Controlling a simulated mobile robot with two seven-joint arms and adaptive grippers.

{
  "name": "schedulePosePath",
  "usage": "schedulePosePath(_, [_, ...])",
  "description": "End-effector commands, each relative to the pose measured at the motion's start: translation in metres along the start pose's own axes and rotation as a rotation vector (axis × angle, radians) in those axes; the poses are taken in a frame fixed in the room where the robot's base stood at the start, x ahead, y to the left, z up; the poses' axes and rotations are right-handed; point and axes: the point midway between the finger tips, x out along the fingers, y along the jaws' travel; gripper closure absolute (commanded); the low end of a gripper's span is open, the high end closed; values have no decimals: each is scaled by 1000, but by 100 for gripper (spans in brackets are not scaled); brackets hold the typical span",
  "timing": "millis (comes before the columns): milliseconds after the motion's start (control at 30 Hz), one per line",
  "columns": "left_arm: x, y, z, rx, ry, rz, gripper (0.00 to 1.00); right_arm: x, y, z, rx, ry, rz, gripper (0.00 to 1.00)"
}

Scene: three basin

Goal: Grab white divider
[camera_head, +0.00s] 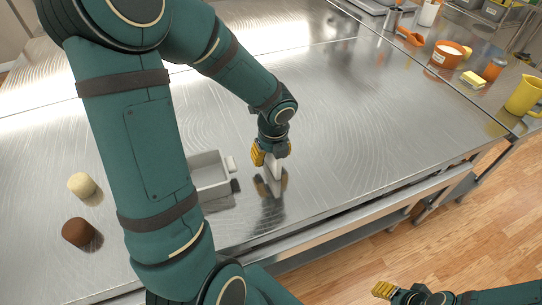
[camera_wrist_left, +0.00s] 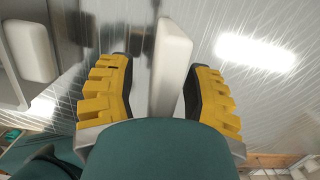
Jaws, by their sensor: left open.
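The white divider (camera_head: 274,169) stands upright on the steel table, a thin pale slab right under my left gripper (camera_head: 269,155). In the left wrist view the divider (camera_wrist_left: 172,65) lies between the two yellow-padded fingers of the left gripper (camera_wrist_left: 158,85). The fingers are apart, with a visible gap on each side of the slab, wider on the left. The divider's near end is hidden behind my green gripper body. My right gripper (camera_head: 384,290) shows at the lower right, over the floor beyond the table's front edge; its jaw opening is unclear.
A grey basin (camera_head: 208,172) with a pale end handle stands just left of the divider, partly behind my left arm. Cups and a yellow pitcher (camera_head: 524,95) stand at far right. The table's middle is clear.

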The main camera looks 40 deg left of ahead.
Motion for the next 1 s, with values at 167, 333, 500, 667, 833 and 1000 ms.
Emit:
schedulePosePath(167, [1, 0, 0, 0, 0, 0, 50, 0, 0, 0, 0, 0, 0, 53])
schedulePosePath(333, [4, 0, -1, 0, 1, 1, 50, 1, 0, 0, 0, 0, 0, 53])
schedulePosePath(500, [5, 0, -1, 0, 1, 0, 50, 1, 0, 0, 0, 0, 0, 53])
schedulePosePath(667, [5, 0, -1, 0, 0, 0, 50, 1, 0, 0, 0, 0, 0, 53])
schedulePosePath(833, [5, 0, -1, 0, 0, 0, 82, 1, 0, 0, 0, 0, 0, 53])
schedulePosePath(1000, [5, 0, -1, 0, 0, 0, 100, 1, 0, 0, 0, 0, 0, 53])
